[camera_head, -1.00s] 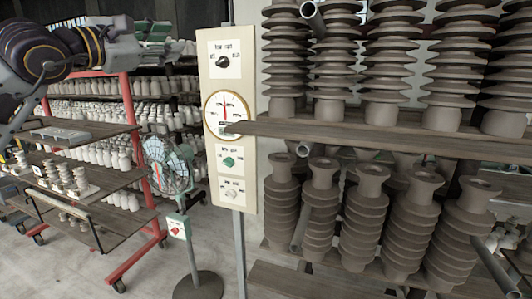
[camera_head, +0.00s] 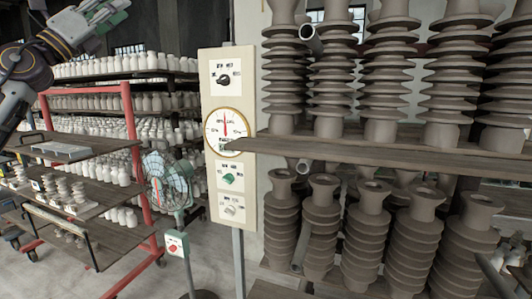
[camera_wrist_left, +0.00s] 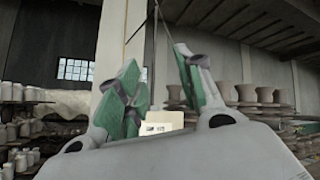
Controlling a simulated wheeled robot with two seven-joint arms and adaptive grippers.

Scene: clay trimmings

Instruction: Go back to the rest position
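My left arm comes in at the upper left of the head view, raised high, with its left gripper (camera_head: 113,12) at the top edge. In the left wrist view the left gripper (camera_wrist_left: 160,88) has its two green-padded fingers apart with nothing between them. Behind them, far off, the top of the pale control panel (camera_wrist_left: 163,118) shows. In the head view the control panel (camera_head: 241,90) stands upright on a post, with a dark knob, a round dial (camera_head: 226,130), a green knob and a white knob. My right gripper is not in view.
Wooden shelves (camera_head: 380,150) of ribbed brown clay insulators (camera_head: 387,75) fill the right side. A red-framed rack (camera_head: 133,150) with small clay pieces is at the left. A fan (camera_head: 168,185) and a post with a red-button box (camera_head: 175,244) stand between them on the floor.

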